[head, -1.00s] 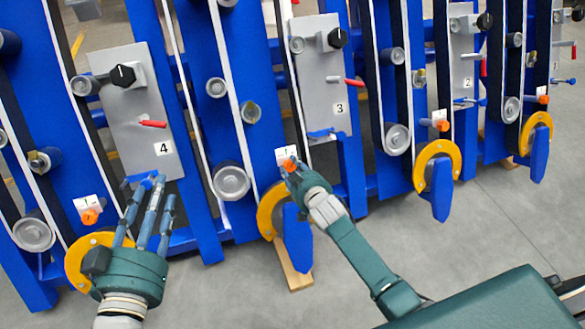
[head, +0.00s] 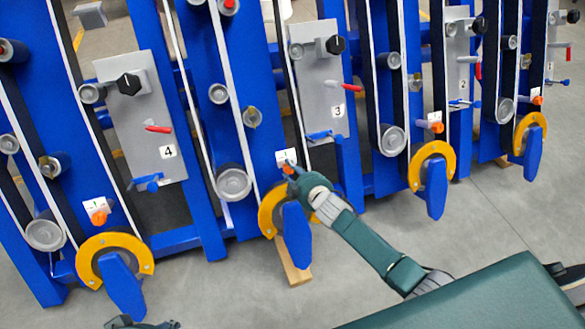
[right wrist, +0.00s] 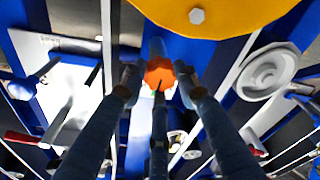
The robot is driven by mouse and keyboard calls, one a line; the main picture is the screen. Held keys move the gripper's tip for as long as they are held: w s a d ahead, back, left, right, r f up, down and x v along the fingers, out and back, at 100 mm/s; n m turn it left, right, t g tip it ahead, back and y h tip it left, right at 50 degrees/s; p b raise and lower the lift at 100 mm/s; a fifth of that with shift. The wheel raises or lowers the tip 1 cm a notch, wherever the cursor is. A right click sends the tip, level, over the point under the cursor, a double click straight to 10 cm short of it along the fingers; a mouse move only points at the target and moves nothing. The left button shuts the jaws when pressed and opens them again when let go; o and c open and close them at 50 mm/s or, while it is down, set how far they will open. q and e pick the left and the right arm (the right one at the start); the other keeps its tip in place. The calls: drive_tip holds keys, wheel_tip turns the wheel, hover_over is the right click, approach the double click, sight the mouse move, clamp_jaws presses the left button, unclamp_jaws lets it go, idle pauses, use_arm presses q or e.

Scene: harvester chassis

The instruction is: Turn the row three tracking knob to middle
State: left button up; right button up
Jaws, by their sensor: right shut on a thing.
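The row three tracking knob is a small orange knob on a blue post; it shows clearly in the right wrist view (right wrist: 159,72). The knob's pointing direction cannot be read.
A yellow ring with a blue handle (head: 297,235) hangs just below my right gripper. Panel 4 (head: 140,120) stands to the left, with another orange knob (head: 98,216). Belts and rollers run along the blue frames.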

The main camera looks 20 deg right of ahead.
drive_tip(key=shift+a+n, duration=0.2)
drive_tip(key=shift+n, duration=0.1)
idle(0.4)
drive_tip(key=o, duration=1.2)
drive_tip(key=shift+c, duration=0.2)
drive_tip(key=shift+d, duration=0.1)
drive_tip(key=v, duration=1.2)
drive_tip(key=shift+r, duration=0.15)
